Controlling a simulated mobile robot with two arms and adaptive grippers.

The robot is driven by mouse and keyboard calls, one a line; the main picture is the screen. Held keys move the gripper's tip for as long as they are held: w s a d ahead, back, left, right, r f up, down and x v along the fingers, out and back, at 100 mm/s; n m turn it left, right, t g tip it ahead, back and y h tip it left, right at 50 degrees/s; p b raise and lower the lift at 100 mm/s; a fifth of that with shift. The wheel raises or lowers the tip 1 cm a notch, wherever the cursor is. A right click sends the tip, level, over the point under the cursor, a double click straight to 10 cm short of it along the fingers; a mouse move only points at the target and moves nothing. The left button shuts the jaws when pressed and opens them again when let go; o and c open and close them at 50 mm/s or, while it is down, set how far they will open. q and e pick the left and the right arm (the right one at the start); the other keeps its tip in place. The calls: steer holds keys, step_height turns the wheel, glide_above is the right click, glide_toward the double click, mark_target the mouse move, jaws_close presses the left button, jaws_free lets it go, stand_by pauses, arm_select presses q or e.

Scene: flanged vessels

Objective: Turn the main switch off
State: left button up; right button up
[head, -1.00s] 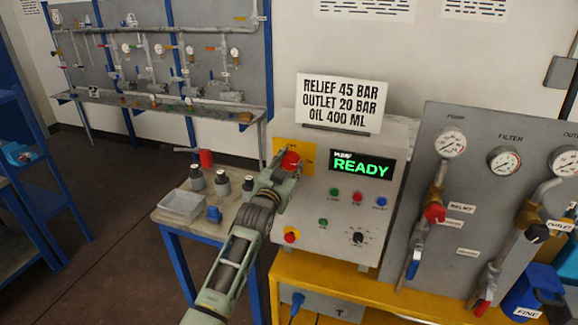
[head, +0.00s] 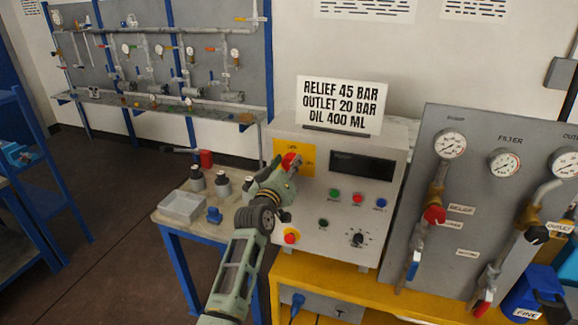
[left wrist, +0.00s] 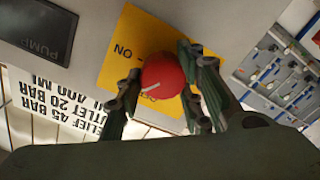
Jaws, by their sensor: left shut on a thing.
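The main switch is a red round knob (head: 290,160) on a yellow plate (head: 280,149) at the upper left of the grey control box (head: 345,220). In the left wrist view the red knob (left wrist: 163,75) shows a pale pointer line, and "ON" is legible on the yellow plate (left wrist: 125,50). My left gripper (head: 288,168) is at the knob, with a finger on each side of it, shut on it. The display (head: 362,167) on the box is dark. My right gripper is not in view.
A sign (head: 339,104) stands on top of the box. A gauge panel (head: 470,230) with valves stands at right. A small table (head: 172,216) with parts is at left.

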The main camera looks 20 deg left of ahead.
arm_select(q)
steer(key=n, duration=0.4)
steer(key=shift+r, duration=0.15)
steer(key=shift+r+n+p, duration=0.1)
steer(key=shift+n+p, duration=0.35)
steer(key=shift+n, duration=1.05)
steer(key=shift+r, duration=0.1)
steer(key=o, duration=1)
steer(key=shift+c, duration=0.2)
steer(key=shift+o, duration=0.5)
